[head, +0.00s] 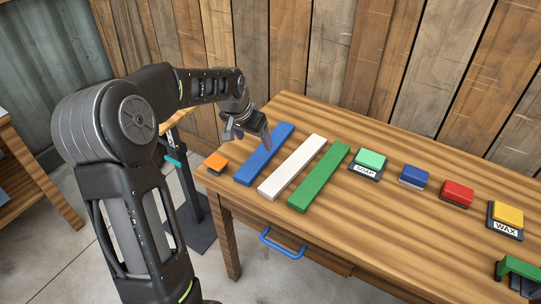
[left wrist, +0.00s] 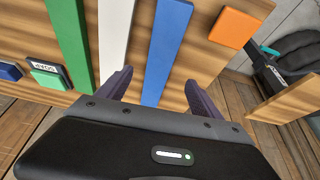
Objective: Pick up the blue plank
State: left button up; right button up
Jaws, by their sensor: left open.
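The blue plank (head: 264,155) lies flat on the wooden table, leftmost of three planks in the head view. My left gripper (head: 248,135) is above its far half, with the fingers open and nothing between them. In the left wrist view the blue plank (left wrist: 166,52) runs up between the two spread fingers (left wrist: 153,90), nearer the right finger. Whether the fingers touch the plank cannot be told. My right gripper is not in view.
A white plank (head: 292,167) and a green plank (head: 320,176) lie just right of the blue one. An orange block (head: 215,163) sits at the table's left edge. A soap block (head: 369,162), blue, red and yellow blocks stand further right. A wooden wall rises behind.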

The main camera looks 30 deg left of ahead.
aim_at(261, 155)
pick_arm(q)
jog(key=shift+b+x, duration=0.4)
jog(key=shift+x, duration=0.45)
jog(key=shift+s+d, duration=0.1)
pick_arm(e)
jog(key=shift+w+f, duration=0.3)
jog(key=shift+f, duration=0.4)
pick_arm(q)
jog(key=shift+x, duration=1.25)
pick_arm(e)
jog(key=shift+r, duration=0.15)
pick_arm(q)
jog(key=p+x, duration=0.1)
jog(key=x, duration=0.4)
jog(key=shift+f+p, duration=0.15)
jog(key=shift+p, duration=0.15)
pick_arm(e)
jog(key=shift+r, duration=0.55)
